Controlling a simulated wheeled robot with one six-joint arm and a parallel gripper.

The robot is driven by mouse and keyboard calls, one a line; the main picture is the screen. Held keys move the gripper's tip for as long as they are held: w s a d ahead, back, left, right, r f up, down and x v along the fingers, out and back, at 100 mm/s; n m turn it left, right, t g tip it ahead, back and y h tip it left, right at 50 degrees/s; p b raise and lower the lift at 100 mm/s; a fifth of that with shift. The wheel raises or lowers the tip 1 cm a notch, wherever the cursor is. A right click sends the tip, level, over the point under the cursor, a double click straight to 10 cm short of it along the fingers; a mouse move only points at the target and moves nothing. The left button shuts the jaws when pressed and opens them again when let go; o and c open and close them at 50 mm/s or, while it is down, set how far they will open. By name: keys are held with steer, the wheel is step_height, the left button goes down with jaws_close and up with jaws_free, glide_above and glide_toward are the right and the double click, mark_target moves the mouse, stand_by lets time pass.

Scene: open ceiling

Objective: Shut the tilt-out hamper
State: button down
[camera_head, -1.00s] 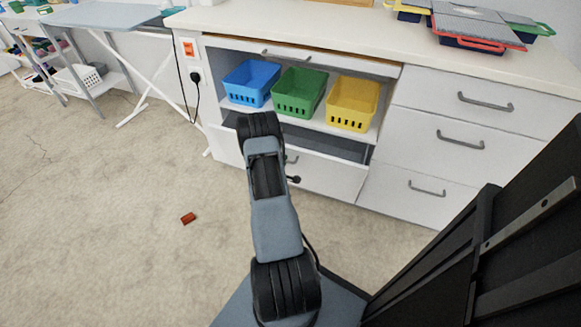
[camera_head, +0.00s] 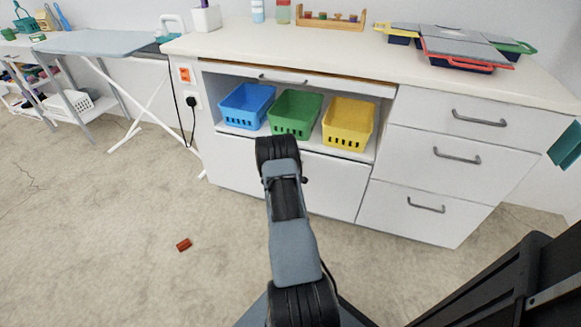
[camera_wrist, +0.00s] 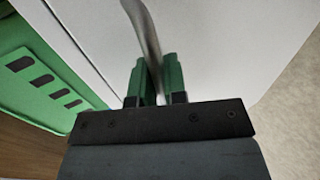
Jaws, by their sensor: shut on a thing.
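The tilt-out hamper's white front panel (camera_head: 332,187) is below the open shelf in the low cabinet. It looks upright and about flush with the cabinet face, with no dark gap showing above it. Whether a thin gap remains behind my arm I cannot tell. My gripper (camera_wrist: 155,76) has green fingers closed around the grey bar handle (camera_wrist: 147,32) of the panel in the wrist view. In the head view my arm hides the gripper and the handle.
Blue (camera_head: 247,106), green (camera_head: 295,114) and yellow (camera_head: 348,124) baskets stand on the shelf above the panel. Drawers (camera_head: 440,160) are shut at the right.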

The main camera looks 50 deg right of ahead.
steer(key=shift+d+r, duration=0.25)
steer(key=shift+d, duration=0.05)
steer(key=c, duration=1.4)
jaws_free()
steer(key=shift+d, duration=0.1)
steer(key=shift+c, duration=0.2)
steer(key=p+v, duration=0.4)
steer(key=v, duration=1)
steer(key=shift+f, duration=0.25)
